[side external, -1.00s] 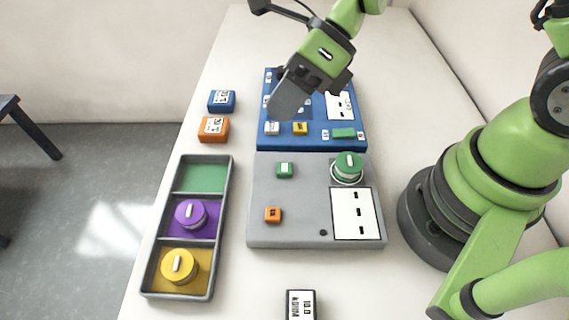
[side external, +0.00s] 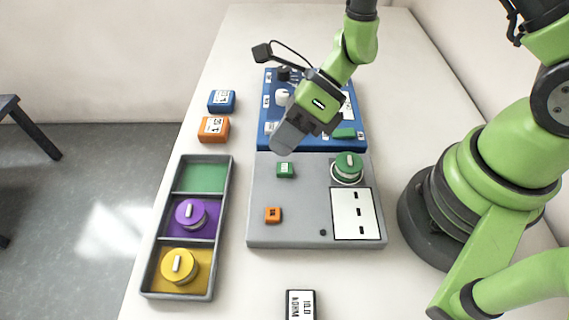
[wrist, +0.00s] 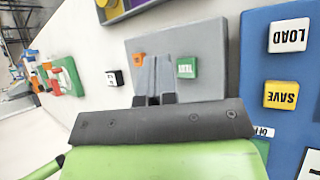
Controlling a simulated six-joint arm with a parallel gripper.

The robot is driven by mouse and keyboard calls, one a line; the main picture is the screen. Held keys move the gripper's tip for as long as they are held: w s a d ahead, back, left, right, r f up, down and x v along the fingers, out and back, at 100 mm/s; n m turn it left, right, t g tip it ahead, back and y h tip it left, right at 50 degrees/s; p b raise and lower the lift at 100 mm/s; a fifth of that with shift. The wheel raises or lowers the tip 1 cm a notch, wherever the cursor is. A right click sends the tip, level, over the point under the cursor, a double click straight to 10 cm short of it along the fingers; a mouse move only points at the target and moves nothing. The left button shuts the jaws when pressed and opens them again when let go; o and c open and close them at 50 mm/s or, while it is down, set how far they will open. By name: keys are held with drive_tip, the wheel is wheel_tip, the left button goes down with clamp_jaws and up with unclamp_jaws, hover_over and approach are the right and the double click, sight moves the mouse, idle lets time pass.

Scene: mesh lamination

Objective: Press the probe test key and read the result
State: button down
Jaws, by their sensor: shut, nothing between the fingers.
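A grey panel (side external: 300,236) lies on the table with a green key (side external: 285,170), an orange key (side external: 273,215) and a white display (side external: 357,213) showing several dark dash marks. In the wrist view the green key (wrist: 187,67) carries a white label that seems to read TEST. The orange key (wrist: 139,60) is partly beside the fingers there. My gripper (side external: 284,143) is shut and empty. In the side view its tips appear just beyond the green key, apart from it. In the wrist view my gripper (wrist: 152,62) points between the two keys.
A blue panel (side external: 314,143) with LOAD (wrist: 289,35) and SAVE (wrist: 281,95) keys adjoins the grey one. A green knob (side external: 348,166) stands on the grey panel. A tray (side external: 214,240) holds purple and yellow knobs. Blue (side external: 221,101) and orange (side external: 213,129) blocks sit at left.

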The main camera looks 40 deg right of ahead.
sight(284, 165)
drive_tip(key=shift+f, duration=0.95)
idle(1.4)
drive_tip(key=shift+f, duration=0.4)
drive_tip(key=shift+f, duration=0.45)
idle(0.6)
drive_tip(key=shift+r, duration=0.9)
drive_tip(key=shift+r, duration=2.5)
